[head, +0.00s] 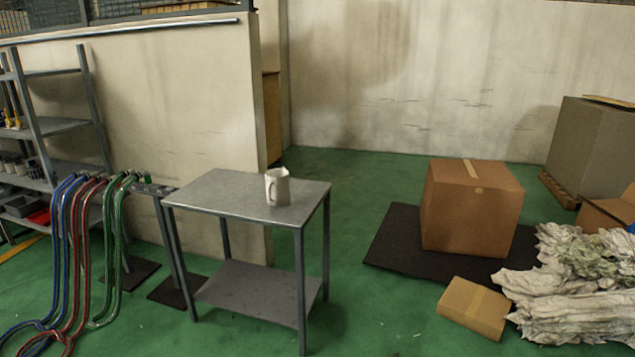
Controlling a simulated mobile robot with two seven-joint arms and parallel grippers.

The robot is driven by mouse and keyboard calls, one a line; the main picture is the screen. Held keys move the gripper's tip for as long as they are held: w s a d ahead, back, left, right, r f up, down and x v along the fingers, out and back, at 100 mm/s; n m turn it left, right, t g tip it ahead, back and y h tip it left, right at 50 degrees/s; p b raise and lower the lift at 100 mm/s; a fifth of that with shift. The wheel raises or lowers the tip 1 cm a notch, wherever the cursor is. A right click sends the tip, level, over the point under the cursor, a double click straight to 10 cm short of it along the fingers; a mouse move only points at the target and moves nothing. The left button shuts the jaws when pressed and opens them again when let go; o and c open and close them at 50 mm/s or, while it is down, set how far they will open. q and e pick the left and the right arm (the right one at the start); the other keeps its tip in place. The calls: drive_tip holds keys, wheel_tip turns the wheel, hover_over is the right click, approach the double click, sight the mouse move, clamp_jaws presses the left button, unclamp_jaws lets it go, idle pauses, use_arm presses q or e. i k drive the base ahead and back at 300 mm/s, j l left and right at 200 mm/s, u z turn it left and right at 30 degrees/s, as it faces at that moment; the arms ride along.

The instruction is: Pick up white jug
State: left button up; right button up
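The white jug (278,188) stands upright on the top of a grey metal table (225,191), close to its right side. Its handle points left and slightly toward me. Nothing touches the jug except the table top. Neither of my grippers shows in the head view.
Coloured hoses (85,240) hang from a stand left of the table. A metal shelf (50,127) is at the far left. A large cardboard box (471,208) on a dark mat (393,240), a small box (474,307) and crumpled sheeting (570,285) lie right. Green floor between is clear.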

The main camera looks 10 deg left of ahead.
sight(278, 192)
drive_tip(key=i+j+u, duration=0.1)
drive_tip(key=i, duration=1.4)
